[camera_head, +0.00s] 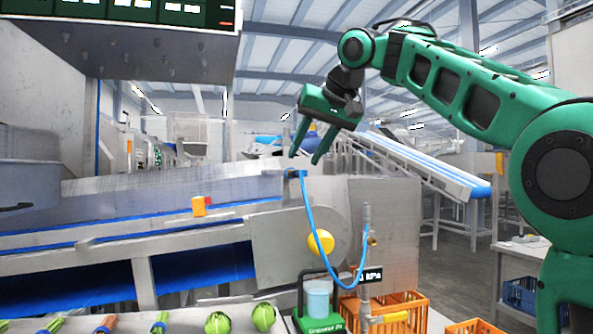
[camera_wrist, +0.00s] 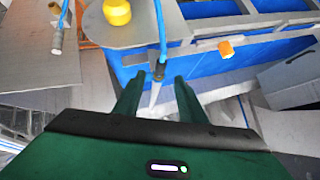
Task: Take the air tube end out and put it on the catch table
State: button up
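The blue air tube (camera_head: 309,215) hangs in a loop from the top edge of the steel machine down to a metal pipe with a valve. Its upper end (camera_head: 290,173) has a dark fitting at that edge; how it is seated there is unclear. In the wrist view the tube (camera_wrist: 161,25) ends in a dark fitting (camera_wrist: 158,70), seen between and just beyond the fingertips. My gripper (camera_head: 304,158) is open and empty, pointing down just above the tube end; the wrist view also shows its spread fingers (camera_wrist: 157,84). I cannot tell which surface is the catch table.
A metal pipe (camera_head: 366,260) stands by a green-based pump (camera_head: 318,322) at front. Green heads (camera_head: 264,317) lie on a light surface to its left. Orange crates (camera_head: 405,302) stand right.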

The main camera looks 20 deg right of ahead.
aim_at(300, 172)
jog(key=shift+x, duration=2.5)
jog(key=shift+c, duration=0.2)
grip_shut()
jog(key=shift+s, duration=0.2)
jog(key=shift+s, duration=2.05)
jog(key=shift+s, duration=0.1)
jog(key=shift+s+r, duration=0.1)
jog(key=shift+r, duration=0.05)
jog(key=shift+a+r+v, duration=0.1)
jog(key=shift+a+v, duration=0.05)
jog(key=shift+v, duration=0.75)
jog(key=shift+a+r+v, duration=0.1)
jog(key=shift+a+v, duration=0.1)
jog(key=shift+v, duration=0.7)
jog(key=shift+a+v, duration=0.15)
jog(key=shift+v, duration=0.75)
